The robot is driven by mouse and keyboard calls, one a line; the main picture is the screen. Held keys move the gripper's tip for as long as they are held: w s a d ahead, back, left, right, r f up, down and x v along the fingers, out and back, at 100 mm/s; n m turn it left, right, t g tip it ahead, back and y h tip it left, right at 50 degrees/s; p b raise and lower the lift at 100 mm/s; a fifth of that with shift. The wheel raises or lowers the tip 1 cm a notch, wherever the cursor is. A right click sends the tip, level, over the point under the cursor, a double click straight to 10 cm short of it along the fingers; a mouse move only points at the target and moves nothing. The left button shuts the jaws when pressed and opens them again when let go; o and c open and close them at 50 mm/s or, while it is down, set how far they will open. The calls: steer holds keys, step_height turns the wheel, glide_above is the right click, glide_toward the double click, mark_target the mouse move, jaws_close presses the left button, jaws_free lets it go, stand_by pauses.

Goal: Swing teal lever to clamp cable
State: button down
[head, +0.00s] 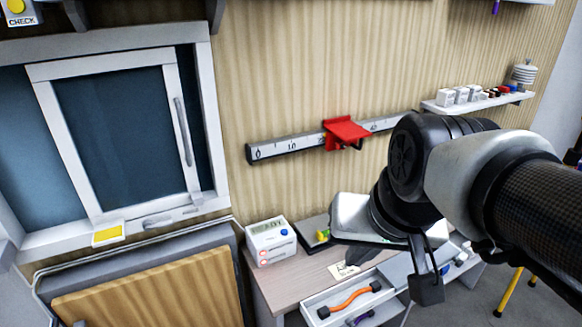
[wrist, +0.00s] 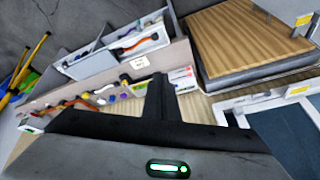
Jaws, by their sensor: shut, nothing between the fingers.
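My gripper (wrist: 160,80) shows in the wrist view as a dark, narrow pair of fingers held together, with nothing seen between them. It is over the work desk, and its fingers cover part of the desk top. I cannot make out a teal lever in either view. A cable and several small coloured parts (wrist: 97,98) lie along the desk in the wrist view, too small to tell apart.
An open drawer (head: 312,312) holds an orange tool (head: 349,299). A white device (head: 270,242) stands at the desk's left. A ruler rail (head: 285,146) with a red slider (head: 346,132) is on the wall. A shelf (head: 480,103) is right, a sliding window (head: 125,125) left.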

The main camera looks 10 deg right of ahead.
steer(key=w+d+f+m+g+b, duration=0.1)
steer(key=d+f+m+b, duration=0.4)
steer(key=f, duration=0.5)
steer(key=w+d+f+m+g+y+b, duration=0.1)
steer(key=d+f+m+b, duration=0.4)
steer(key=f+m, duration=0.5)
steer(key=w+d+f+m+g+b, duration=0.1)
steer(key=w+d+f+m+b, duration=0.1)
steer(key=d+f+m+b, duration=0.3)
step_height(320, 180, down, 7)
steer(key=m, duration=0.3)
steer(key=shift+w+r+y, duration=0.15)
steer(key=shift+y, duration=0.25)
steer(key=w+a+f+b, duration=0.4)
steer(key=a+f+b, duration=0.1)
steer(key=f, duration=0.4)
steer(key=shift+f, duration=0.35)
